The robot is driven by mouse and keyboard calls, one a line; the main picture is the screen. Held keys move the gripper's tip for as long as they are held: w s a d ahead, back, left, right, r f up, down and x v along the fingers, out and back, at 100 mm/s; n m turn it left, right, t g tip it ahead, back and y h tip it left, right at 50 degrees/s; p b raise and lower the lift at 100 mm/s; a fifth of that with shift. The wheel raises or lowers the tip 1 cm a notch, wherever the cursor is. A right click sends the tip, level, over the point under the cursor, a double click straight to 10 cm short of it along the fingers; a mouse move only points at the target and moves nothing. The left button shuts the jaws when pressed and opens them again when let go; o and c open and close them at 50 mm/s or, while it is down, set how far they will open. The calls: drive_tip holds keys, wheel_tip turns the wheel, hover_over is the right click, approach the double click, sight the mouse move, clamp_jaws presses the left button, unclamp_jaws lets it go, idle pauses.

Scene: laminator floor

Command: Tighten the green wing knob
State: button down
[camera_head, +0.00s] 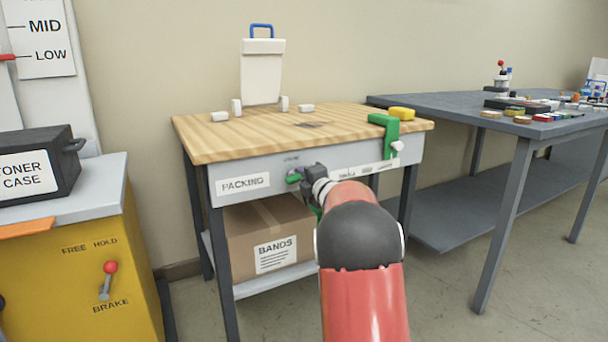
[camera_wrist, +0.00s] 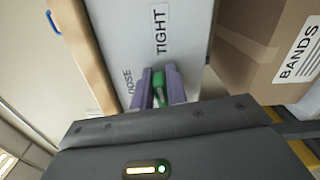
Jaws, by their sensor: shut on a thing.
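The green wing knob (camera_wrist: 158,84) is on the grey front panel (camera_wrist: 165,15) of the packing table, beside the printed words TIGHT and LOOSE, the latter partly covered. In the wrist view my gripper (camera_wrist: 160,88) has its two purple fingers on either side of the knob, shut on it. In the head view a bit of the green knob (camera_head: 293,178) shows at the left of my gripper (camera_head: 300,176), and my arm hides part of the panel. How far the knob is turned is hard to tell.
A green clamp (camera_head: 390,132) with a white knob grips the table's right front edge. A BANDS carton (camera_head: 238,240) stands on the lower shelf. A yellow cabinet (camera_head: 75,290) stands at the left, a dark bench (camera_head: 470,112) at the right.

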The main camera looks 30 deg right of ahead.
drive_tip(key=shift+w+a+f+m, duration=0.1)
drive_tip(key=shift+a+f+m, duration=0.4)
drive_tip(key=shift+m, duration=0.3)
drive_tip(key=c, duration=1.4)
unclamp_jaws()
drive_tip(key=shift+a+r, duration=0.1)
drive_tip(key=shift+a, duration=0.1)
drive_tip(key=shift+d, duration=0.15)
drive_tip(key=shift+r, duration=0.1)
drive_tip(key=shift+d, duration=0.15)
drive_tip(key=s, duration=0.8)
